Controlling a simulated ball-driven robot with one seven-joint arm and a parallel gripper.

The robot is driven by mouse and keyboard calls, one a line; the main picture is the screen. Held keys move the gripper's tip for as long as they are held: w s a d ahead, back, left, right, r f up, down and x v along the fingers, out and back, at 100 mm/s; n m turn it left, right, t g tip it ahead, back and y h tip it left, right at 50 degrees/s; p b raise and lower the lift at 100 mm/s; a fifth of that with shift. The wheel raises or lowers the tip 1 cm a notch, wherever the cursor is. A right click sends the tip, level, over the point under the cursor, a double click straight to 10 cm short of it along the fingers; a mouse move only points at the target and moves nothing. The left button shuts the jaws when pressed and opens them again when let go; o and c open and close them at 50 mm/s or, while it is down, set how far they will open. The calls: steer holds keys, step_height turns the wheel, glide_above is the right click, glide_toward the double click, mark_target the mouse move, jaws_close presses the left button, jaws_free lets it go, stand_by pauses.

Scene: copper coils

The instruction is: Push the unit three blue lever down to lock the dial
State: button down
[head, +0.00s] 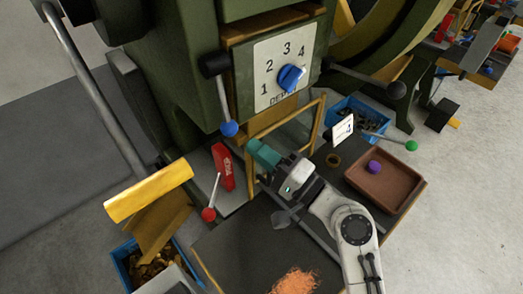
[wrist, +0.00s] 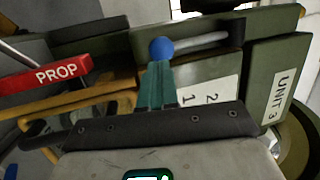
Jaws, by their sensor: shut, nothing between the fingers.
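The blue lever (head: 222,103) has a grey rod, a black hub and a blue ball end, at the left of the dial plate. Its ball (wrist: 160,48) also shows in the wrist view, just beyond my fingertips, with the rod running right. My gripper (head: 254,146) has teal fingers, shut and empty, a little right of and below the ball in the head view. I cannot tell whether they touch it. The dial (head: 290,78) has a blue knob on a white plate numbered 1 to 4. A "UNIT 3" label (wrist: 281,96) shows in the wrist view.
A red PROP tag (head: 222,166) and a red-ball lever (head: 208,213) stand left of my gripper. A wooden-framed panel (head: 318,125) stands behind it. A green-ball lever (head: 410,146) and a brown tray (head: 398,190) are at right.

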steer(key=b+v, duration=0.2)
steer(key=v, duration=0.8)
steer(key=shift+s+d+b, duration=0.25)
steer(key=shift+d+b, duration=0.05)
steer(key=shift+b, duration=0.05)
